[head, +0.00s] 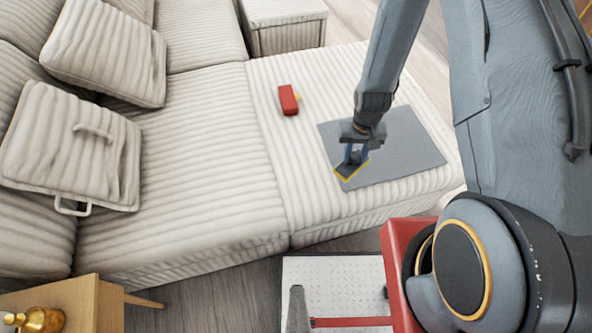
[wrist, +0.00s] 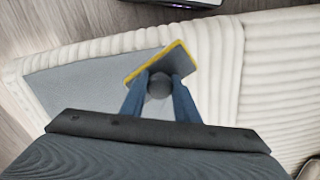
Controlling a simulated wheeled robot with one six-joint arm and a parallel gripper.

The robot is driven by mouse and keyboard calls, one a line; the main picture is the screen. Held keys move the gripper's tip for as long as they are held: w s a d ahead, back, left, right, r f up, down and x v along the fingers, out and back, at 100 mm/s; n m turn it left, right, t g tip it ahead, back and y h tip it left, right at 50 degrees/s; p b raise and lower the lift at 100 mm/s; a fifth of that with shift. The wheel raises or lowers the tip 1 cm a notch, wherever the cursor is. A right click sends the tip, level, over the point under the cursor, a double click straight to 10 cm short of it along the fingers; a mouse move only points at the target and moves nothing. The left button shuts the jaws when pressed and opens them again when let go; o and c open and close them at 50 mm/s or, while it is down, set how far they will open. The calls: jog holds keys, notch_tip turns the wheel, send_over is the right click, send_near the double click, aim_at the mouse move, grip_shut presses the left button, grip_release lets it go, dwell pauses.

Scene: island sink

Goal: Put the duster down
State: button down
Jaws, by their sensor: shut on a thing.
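The duster (head: 350,166) is a dark block with a yellow edge. My gripper (head: 357,153) points down and is shut on it, over the left part of a grey mat (head: 410,148) on the sofa's chaise. In the wrist view the duster (wrist: 177,63) lies tilted between the blue fingers of my gripper (wrist: 160,90), which close around a dark round knob. The duster overlaps the mat's edge in that view. I cannot tell whether its underside touches the mat.
Cushions (head: 70,145) fill the sofa's left side. A wooden table (head: 70,295) with a gold object stands at lower left. The sofa's middle is clear.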

jog(key=w+a+f+m+b, duration=0.1)
jog(key=w+a+m+b, duration=0.15)
jog(key=a+b, duration=0.6)
jog(key=w+a+f+m+b, duration=0.1)
jog(key=w+a+m+b, duration=0.15)
jog(key=a+b, duration=0.6)
jog(key=shift+s+d+f+b, duration=0.1)
jog(key=shift+d+f+b, duration=0.4)
jog(key=shift+f, duration=1.05)
jog(key=shift+s+d+f+b, duration=0.15)
jog(key=shift+d+f+b, duration=0.3)
jog(key=shift+f, duration=1.15)
jog(key=shift+s+d+f+b, duration=0.1)
jog(key=shift+d+f+b, duration=0.35)
jog(key=shift+f, duration=1.1)
jog(key=shift+f, duration=0.15)
jog(key=c, duration=1.4)
grip_release()
jog(key=shift+o, duration=0.2)
